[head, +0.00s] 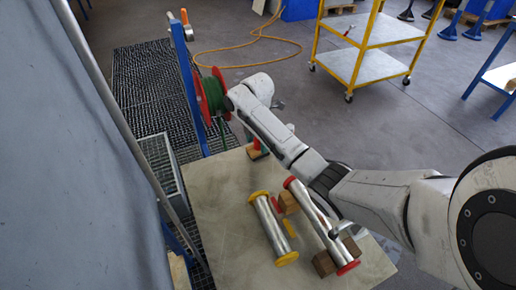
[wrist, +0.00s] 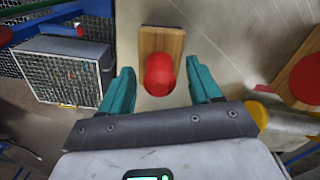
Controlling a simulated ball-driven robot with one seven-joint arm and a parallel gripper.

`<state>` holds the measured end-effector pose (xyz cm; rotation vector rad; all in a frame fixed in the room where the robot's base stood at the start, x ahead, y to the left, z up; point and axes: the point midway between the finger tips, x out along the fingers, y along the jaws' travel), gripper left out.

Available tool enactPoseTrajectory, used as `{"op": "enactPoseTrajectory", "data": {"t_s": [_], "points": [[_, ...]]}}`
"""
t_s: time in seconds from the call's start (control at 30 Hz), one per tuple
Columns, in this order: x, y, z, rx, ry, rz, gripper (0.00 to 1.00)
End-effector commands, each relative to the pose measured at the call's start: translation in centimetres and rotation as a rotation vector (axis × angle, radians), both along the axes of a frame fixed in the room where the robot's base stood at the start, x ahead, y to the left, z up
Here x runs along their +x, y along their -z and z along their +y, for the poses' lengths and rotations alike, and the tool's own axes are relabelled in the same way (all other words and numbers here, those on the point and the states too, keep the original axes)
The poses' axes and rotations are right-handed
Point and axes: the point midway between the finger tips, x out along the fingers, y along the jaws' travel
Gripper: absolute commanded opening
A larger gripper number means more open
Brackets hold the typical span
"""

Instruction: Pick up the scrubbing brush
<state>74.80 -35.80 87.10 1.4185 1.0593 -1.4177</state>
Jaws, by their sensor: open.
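A wooden block with a rounded red knob on top, which looks like the scrubbing brush (wrist: 147,42), lies on the pale tabletop in the wrist view. Its bristles are hidden beneath. In the head view the brush (head: 254,154) is near the far edge of the table, partly covered by my arm. My gripper (wrist: 160,68) is open, its teal fingers to the left and right of the red knob. Nothing is held. Clear gaps show between knob and fingers. The height between them is hard to judge. The fingers are not clearly visible in the head view.
On the table (head: 212,215) lie a yellow-flanged metal tube (head: 270,228) and a longer red-flanged tube (head: 318,222) with wooden blocks beside it. A green hose reel (head: 212,95) on a blue post stands beyond the far edge. A mesh crate (wrist: 62,72) is left of the gripper.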

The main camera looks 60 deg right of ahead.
Motion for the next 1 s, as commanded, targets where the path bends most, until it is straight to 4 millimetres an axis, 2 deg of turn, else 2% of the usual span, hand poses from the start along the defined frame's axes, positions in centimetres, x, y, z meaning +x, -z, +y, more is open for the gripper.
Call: {"op": "enactPoseTrajectory", "data": {"t_s": [0.3, 0.9, 1.0], "points": [[-0.01, 0.49, 0.01, 0.000, -0.001, 0.000, 0.61], [-0.01, 0.45, 0.01, 0.000, -0.001, 0.000, 0.03], [0.01, 0.41, -0.01, -0.001, 0.000, -0.001, 0.00]]}}
